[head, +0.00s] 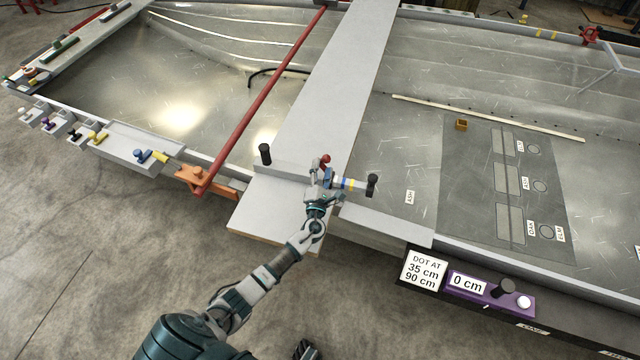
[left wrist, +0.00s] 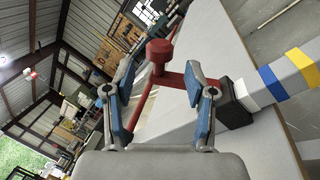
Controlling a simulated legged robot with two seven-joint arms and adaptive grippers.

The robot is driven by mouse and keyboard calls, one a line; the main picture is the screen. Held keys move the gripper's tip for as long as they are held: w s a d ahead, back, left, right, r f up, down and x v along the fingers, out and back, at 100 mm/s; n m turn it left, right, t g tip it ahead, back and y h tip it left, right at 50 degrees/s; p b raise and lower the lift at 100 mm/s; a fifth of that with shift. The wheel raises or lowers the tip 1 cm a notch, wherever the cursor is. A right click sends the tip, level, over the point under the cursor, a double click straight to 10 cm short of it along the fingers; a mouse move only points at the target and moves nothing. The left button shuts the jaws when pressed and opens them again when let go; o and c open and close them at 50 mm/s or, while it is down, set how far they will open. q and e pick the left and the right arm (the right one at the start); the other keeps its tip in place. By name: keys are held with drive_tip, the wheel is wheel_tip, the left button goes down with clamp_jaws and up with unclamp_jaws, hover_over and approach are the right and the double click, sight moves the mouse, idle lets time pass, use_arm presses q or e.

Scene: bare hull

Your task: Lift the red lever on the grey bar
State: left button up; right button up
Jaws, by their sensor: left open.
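The red lever (head: 326,159) stands near the end of the plank in the head view, with a round knob on top. In the left wrist view the lever (left wrist: 159,51) fills the space between the fingers, its red arm running right to a black block. The grey bar (head: 357,184) carries blue, white and yellow bands; it also shows at the right of the left wrist view (left wrist: 291,74). My left gripper (head: 321,174) is open, with one blue-padded finger on each side of the lever. I cannot tell whether either finger touches it. My right gripper is not in view.
A long grey plank (head: 335,95) crosses the hull beneath the lever. A black upright handle (head: 265,153) stands left of my gripper and another black handle (head: 372,181) right. A red pole (head: 262,100) slants across further left. A purple block (head: 488,296) sits at lower right.

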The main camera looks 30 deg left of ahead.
use_arm(q)
drive_tip(key=v, duration=0.8)
drive_tip(key=shift+f, duration=0.1)
